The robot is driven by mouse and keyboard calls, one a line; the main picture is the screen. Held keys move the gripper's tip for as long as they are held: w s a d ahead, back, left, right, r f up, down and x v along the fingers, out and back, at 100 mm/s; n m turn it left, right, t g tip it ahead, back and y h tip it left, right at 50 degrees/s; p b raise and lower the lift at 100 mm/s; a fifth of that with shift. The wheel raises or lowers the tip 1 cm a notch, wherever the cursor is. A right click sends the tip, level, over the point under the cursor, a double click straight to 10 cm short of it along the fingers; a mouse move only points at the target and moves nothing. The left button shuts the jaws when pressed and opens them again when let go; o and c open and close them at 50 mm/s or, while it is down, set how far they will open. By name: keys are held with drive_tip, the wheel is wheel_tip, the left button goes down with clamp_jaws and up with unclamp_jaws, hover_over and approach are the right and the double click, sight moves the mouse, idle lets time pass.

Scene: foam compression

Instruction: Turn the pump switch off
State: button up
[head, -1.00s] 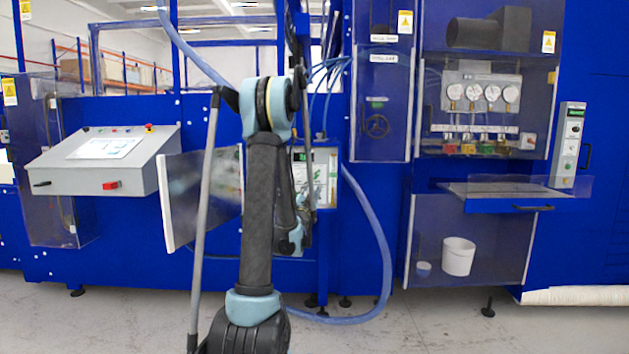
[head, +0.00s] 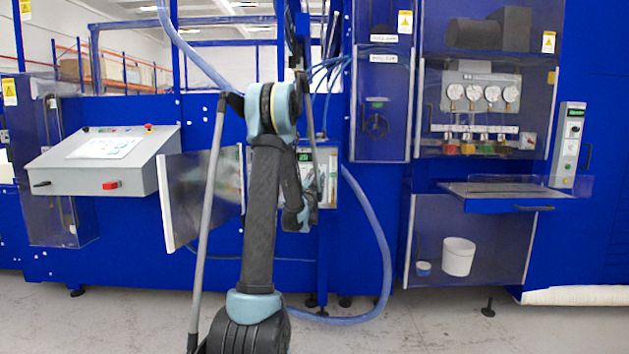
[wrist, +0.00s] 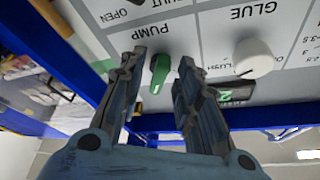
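In the wrist view, the pump switch is a green knob (wrist: 160,72) on a light grey panel (wrist: 200,35), near the printed word PUMP. My gripper (wrist: 160,68) is open, with one finger on each side of the green knob. Gaps show between the knob and both fingers, and I cannot tell whether the tips touch the panel. In the head view, the panel cabinet (head: 331,165) is partly hidden behind my arm, and my gripper and the knob cannot be made out there.
A white knob (wrist: 253,57) under the word GLUE sits right of the pump switch, near a small green-lit display (wrist: 236,93). An open cabinet door (head: 200,195) stands left of my arm. A blue hose (head: 378,230) curves down on the right.

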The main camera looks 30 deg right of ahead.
clamp_jaws()
drive_tip(key=shift+n, duration=0.5)
drive_tip(key=n+t+y, duration=0.1)
drive_tip(key=n, duration=0.2)
drive_tip(key=n+t+y, duration=0.2)
drive_tip(key=n, duration=0.2)
drive_tip(key=shift+d+n, duration=0.1)
drive_tip(key=shift+n, duration=0.2)
drive_tip(key=n+y, duration=0.2)
drive_tip(key=n, duration=0.2)
drive_tip(key=n+t+y, duration=0.1)
drive_tip(key=n+y, duration=0.1)
drive_tip(key=n, duration=0.2)
drive_tip(key=shift+n+t+y, duration=0.3)
drive_tip(key=shift+n+y, duration=0.1)
unclamp_jaws()
drive_tip(key=shift+s, duration=0.1)
